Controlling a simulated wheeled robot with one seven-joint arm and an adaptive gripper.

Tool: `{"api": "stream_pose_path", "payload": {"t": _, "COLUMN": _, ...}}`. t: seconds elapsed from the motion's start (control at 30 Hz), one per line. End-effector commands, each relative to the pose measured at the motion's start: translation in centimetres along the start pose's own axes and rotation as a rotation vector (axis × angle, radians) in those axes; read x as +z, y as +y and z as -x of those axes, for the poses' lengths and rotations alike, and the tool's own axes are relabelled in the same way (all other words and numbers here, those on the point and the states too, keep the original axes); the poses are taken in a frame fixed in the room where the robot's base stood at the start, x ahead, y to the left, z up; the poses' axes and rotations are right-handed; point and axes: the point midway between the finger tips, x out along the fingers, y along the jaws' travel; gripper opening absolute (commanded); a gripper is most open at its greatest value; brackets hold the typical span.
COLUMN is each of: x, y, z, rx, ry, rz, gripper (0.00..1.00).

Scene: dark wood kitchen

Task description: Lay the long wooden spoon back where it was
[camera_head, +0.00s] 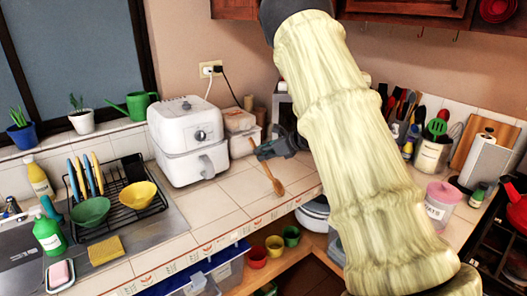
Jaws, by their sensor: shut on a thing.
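The long wooden spoon (272,179) is held by my gripper (262,155), which is shut on its upper end. The spoon slants down to the right, its bowl end lowest, over the tiled counter. I cannot tell whether the bowl touches the tiles. My gripper is at the centre of the head view, right of the white air fryer. My pale-sleeved arm comes down across the right half of the view and hides part of the counter.
A dish rack (117,190) with bowls is at left. Counter tiles (218,205) in front are clear up to the edge.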

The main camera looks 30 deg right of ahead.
Motion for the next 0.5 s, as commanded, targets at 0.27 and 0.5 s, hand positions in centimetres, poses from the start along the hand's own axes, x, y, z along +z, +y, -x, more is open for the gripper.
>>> {"api": "stream_pose_path", "payload": {"t": 0.27, "x": -0.27, "y": 0.02, "z": -0.19, "rx": 0.0, "ry": 0.0, "rz": 0.001, "gripper": 0.0}}
{"api": "stream_pose_path", "payload": {"t": 0.5, "x": -0.2, "y": 0.02, "z": -0.14, "rx": 0.0, "ry": 0.0, "rz": 0.0, "gripper": 0.4}}
